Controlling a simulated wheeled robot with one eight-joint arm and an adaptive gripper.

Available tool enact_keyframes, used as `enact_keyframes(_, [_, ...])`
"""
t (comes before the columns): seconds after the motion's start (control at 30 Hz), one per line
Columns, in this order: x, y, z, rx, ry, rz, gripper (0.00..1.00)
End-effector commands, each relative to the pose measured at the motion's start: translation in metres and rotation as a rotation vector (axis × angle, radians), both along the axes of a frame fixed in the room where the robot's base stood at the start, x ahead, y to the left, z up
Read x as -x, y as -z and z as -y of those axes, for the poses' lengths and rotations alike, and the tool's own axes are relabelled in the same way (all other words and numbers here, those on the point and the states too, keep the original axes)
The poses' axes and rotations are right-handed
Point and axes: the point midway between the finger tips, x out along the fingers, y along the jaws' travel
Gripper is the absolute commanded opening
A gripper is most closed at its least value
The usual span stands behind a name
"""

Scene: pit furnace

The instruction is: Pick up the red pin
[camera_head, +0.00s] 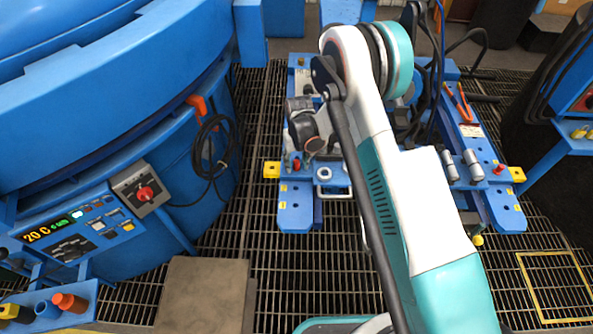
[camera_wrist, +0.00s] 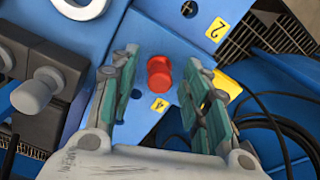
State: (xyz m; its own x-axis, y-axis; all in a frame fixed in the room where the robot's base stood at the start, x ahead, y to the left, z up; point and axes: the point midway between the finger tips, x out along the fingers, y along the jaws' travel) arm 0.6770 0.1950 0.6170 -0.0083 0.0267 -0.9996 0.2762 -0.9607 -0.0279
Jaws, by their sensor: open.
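The red pin (camera_wrist: 158,74) stands on a blue plate in the wrist view, seen from above, near a yellow label marked 4. My gripper (camera_wrist: 160,64) is open, with one green finger on each side of the pin in the picture. I cannot tell how far above the pin the fingertips are. In the head view, a small red pin (camera_head: 297,164) shows at the left side of the blue fixture (camera_head: 296,216), just beside my gripper (camera_head: 308,150). My arm covers the middle of the fixture.
Another red piece (camera_head: 498,169) sits on the fixture's right side. The blue furnace (camera_head: 95,95) with a control panel stands at the left. Black cables (camera_wrist: 275,125) and a grey knob-like part (camera_wrist: 38,92) lie near the gripper. Metal grating (camera_head: 300,280) covers the floor.

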Motion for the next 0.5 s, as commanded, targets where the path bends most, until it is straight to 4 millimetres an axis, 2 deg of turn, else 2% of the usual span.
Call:
enact_keyframes(0.23, [0.0000, 0.0014, -0.0001, 0.000, 0.000, 0.000, 0.41])
enact_keyframes(0.4, [0.0000, 0.0014, -0.0001, 0.000, 0.000, 0.000, 0.02])
enact_keyframes(0.5, [0.0000, 0.0014, 0.0000, 0.000, 0.000, 0.000, 0.00])
